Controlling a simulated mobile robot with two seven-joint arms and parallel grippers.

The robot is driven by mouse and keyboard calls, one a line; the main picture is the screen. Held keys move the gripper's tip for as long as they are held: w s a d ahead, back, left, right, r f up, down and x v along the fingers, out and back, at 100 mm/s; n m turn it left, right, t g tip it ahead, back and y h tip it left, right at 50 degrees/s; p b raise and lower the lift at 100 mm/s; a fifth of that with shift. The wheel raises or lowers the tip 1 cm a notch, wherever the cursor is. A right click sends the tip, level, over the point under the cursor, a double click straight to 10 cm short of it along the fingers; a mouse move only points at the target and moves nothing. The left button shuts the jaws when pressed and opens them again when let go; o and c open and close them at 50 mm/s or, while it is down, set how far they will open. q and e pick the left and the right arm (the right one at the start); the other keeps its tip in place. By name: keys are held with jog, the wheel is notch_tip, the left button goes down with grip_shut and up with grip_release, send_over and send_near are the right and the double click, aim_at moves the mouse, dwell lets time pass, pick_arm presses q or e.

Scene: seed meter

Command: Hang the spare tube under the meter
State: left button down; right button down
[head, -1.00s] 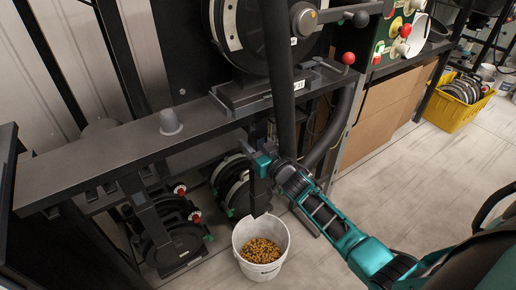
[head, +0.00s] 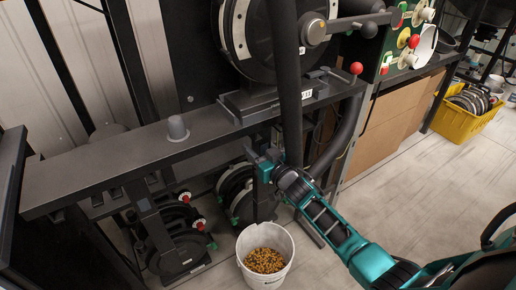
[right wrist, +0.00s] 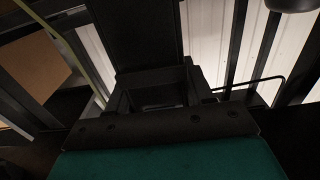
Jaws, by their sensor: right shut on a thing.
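The meter (head: 262,60) is a large dark round housing with a pale ring, mounted above a long dark beam at the top of the head view. My right gripper (head: 267,166) is below the beam, under the meter, and shut on the spare tube (head: 264,200). The tube is dark and hangs down from the gripper, its lower end above the back of the bucket. In the right wrist view the dark tube (right wrist: 150,35) rises from the jaws (right wrist: 158,98). Whether its top touches anything under the meter is hidden. My left gripper is out of view.
A white bucket (head: 284,275) of orange-brown seeds stands on the floor below. A thick black hose (head: 343,135) curves close by on the right.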

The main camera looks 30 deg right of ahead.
jog(key=shift+f+b, duration=0.4)
jog(key=shift+f, duration=0.05)
dwell(0.4)
jog(key=shift+c, duration=1.8)
grip_release()
jog(key=shift+f, duration=0.1)
jog(key=shift+s, duration=0.1)
jog(key=s+d+p, duration=0.1)
jog(key=s+p, duration=0.2)
jog(key=s, duration=0.9)
jog(key=shift+s, duration=0.35)
